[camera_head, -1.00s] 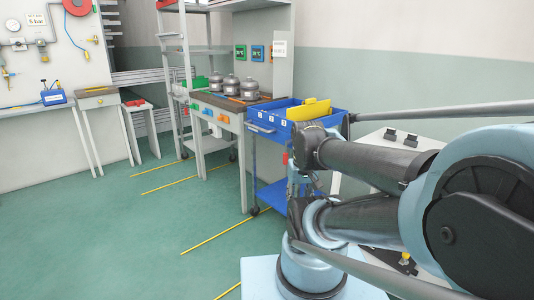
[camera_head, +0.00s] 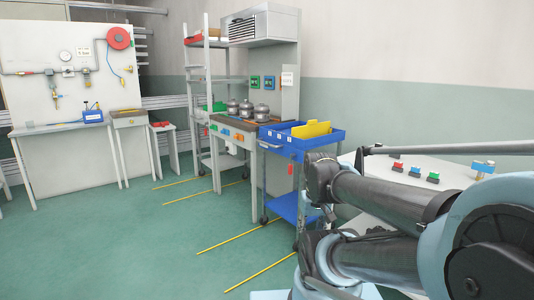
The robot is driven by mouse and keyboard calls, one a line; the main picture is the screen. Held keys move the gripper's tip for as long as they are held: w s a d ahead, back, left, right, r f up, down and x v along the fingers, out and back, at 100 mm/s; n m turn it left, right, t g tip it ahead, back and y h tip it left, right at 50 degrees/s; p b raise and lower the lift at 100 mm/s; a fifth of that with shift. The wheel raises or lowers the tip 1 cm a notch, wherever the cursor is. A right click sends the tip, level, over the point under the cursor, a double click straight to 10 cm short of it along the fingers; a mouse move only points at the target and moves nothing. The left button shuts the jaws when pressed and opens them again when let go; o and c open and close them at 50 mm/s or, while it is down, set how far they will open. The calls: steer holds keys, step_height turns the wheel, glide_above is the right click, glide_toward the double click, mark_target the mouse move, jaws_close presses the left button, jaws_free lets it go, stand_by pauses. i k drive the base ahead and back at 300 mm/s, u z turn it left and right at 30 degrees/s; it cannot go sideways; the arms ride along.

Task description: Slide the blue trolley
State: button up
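The blue trolley (camera_head: 332,140) stands right of the workbench, close against it. It has a blue top tray with compartments, a blue lower shelf (camera_head: 290,206), grey legs and casters. A yellow item (camera_head: 311,129) sits upright in its top tray. My arm fills the lower right of the view, in front of the trolley's right part, and hides some of its lower right side. My gripper cannot be made out; only arm links show.
The workbench (camera_head: 228,135) with several grey compressors stands behind and left of the trolley. A white table (camera_head: 440,170) with small coloured items lies right. Yellow lines (camera_head: 240,236) mark the green floor, which is open at front left.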

mark_target(287, 206)
steer(key=z, duration=0.25)
steer(key=k, duration=0.15)
steer(key=u, duration=0.75)
steer(key=i, duration=1.55)
steer(key=z, duration=0.05)
